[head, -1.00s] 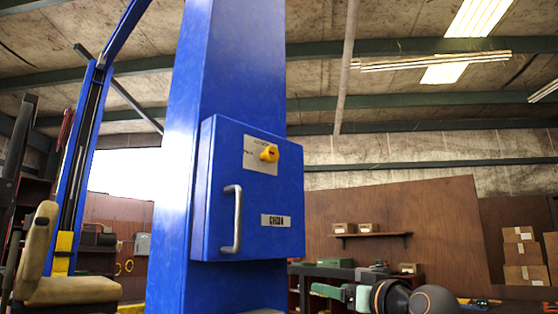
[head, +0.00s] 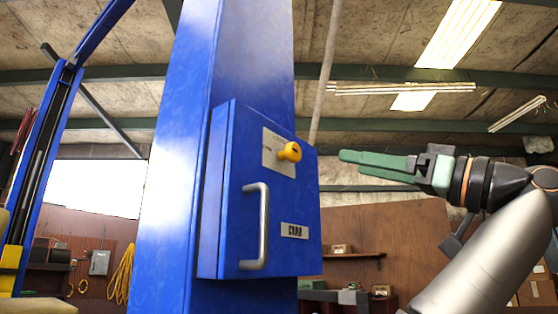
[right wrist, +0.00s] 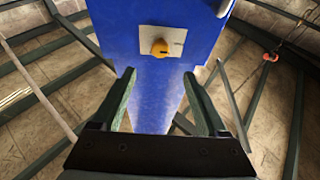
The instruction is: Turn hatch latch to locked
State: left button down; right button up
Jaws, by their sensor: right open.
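The yellow hatch latch (head: 290,152) sits on a pale plate (head: 272,160) near the top of the blue hatch box (head: 245,200). The latch also shows in the right wrist view (right wrist: 159,48), on its plate above the gap between my fingers. My right gripper (head: 352,164) has green fingers, is open and empty, and is to the right of the latch, apart from it. In the right wrist view the open fingers (right wrist: 162,100) point toward the box. The latch's lettering is too small to read. My left gripper is not in view.
A grey handle (head: 262,228) sticks out from the hatch door below the latch. The box is fixed to a large blue column (head: 180,150). A shelf (head: 350,255) with small boxes is on the wall behind. The space between gripper and latch looks clear.

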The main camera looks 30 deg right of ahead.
aim_at(297, 151)
jog(key=p+x, duration=0.2)
jog(key=x, duration=0.3)
jog(key=p+x, duration=0.3)
jog(key=x, duration=0.3)
jog(key=shift+a+r, duration=0.1)
jog(key=shift+r, duration=0.2)
jog(key=shift+w+a+r+p, duration=0.15)
jog(key=shift+w+p, duration=0.15)
jog(key=shift+w, duration=0.25)
grip_shut()
